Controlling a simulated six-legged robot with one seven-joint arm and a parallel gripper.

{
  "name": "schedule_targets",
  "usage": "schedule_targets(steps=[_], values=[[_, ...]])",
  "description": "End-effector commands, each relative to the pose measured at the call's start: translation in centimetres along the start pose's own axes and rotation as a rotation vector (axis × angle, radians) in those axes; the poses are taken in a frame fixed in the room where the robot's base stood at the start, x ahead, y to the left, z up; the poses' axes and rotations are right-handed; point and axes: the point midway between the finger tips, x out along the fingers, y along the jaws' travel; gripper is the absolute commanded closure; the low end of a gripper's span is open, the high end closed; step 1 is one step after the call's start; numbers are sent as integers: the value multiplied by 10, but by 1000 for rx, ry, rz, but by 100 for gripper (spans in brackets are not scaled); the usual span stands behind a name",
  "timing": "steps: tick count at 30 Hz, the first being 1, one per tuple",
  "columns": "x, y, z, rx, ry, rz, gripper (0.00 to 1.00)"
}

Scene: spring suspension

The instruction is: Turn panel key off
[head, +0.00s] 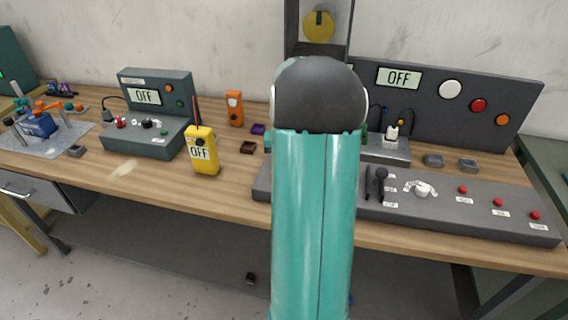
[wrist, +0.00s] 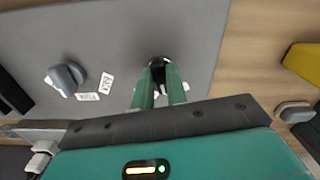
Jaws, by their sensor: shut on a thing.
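In the wrist view the green fingers of my gripper (wrist: 160,92) are shut on a small black key (wrist: 157,66) that stands on a grey panel (wrist: 120,30). The gripped part is mostly covered by the fingertips, so its turn angle cannot be told. In the head view my teal arm stands in front of the left part of this long grey console (head: 455,212) and hides the key and my gripper. A display (head: 399,78) on the upright board behind the console reads OFF.
A grey knob (wrist: 66,78) with white labels is beside the key. Black levers (head: 375,184), a white knob (head: 422,190) and red buttons (head: 498,202) sit on the console. A yellow meter (head: 202,152) stands to its left. Bare wood lies between meter and console.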

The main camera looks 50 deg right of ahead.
Motion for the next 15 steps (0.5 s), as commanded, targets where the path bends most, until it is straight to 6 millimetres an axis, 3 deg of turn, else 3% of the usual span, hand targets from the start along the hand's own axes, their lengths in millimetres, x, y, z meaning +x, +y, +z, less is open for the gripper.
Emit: schedule_targets(steps=[15], values=[[0, 1, -1, -316, 2, 0, 100]])
